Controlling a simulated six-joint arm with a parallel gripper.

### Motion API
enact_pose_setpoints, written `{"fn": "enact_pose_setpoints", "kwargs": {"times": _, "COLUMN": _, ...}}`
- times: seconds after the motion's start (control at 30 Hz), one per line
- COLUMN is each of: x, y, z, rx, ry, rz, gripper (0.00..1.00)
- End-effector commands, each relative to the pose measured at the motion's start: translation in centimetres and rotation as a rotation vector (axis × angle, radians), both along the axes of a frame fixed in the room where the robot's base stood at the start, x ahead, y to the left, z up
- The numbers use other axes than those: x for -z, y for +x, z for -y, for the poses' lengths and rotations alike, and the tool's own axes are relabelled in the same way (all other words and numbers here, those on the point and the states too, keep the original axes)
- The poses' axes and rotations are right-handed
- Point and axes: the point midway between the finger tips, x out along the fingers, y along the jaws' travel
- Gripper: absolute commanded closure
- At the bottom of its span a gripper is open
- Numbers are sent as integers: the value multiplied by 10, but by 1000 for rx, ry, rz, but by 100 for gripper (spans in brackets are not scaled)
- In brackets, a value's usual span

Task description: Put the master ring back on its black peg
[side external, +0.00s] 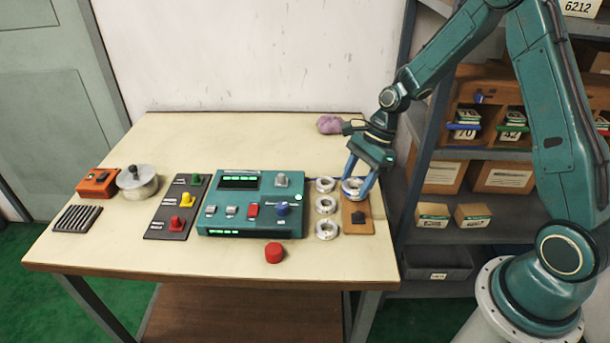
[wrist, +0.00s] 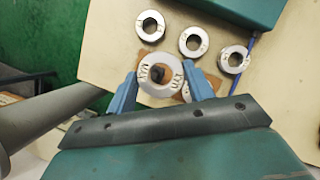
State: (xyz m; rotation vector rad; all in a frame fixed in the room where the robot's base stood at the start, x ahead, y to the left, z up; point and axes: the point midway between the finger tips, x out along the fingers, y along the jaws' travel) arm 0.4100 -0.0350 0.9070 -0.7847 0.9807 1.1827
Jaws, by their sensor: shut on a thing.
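My gripper (side external: 359,183) is shut on the master ring (side external: 352,188), a pale metal ring with dark marks on its face. In the wrist view, the ring (wrist: 173,88) sits between the two blue fingers of my gripper (wrist: 161,86). The ring is over the far end of the brown wooden board (side external: 349,227). A dark peg (wrist: 156,72) shows through the ring's hole in the wrist view, off the hole's centre. I cannot tell whether the ring is around the peg or above it. In the side view the ring and fingers hide the peg.
Three similar rings (side external: 326,228) stand in a row just left of the board. A black five-sided shape (side external: 358,217) is on the board's near end. A teal control panel (side external: 240,187) lies further left. A purple cloth (side external: 329,124) lies at the table's back edge.

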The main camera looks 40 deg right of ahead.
Motion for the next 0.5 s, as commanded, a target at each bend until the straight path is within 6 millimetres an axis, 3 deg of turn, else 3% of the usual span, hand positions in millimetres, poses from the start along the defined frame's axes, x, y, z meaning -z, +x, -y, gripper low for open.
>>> {"fn": "enact_pose_setpoints", "kwargs": {"times": 0.2, "x": 3, "y": -20, "z": 2, "rx": -3, "ry": -6, "rz": 0, "gripper": 79}}
{"fn": "enact_pose_setpoints", "kwargs": {"times": 0.5, "x": 4, "y": -23, "z": 3, "rx": -4, "ry": -8, "rz": 1, "gripper": 79}}
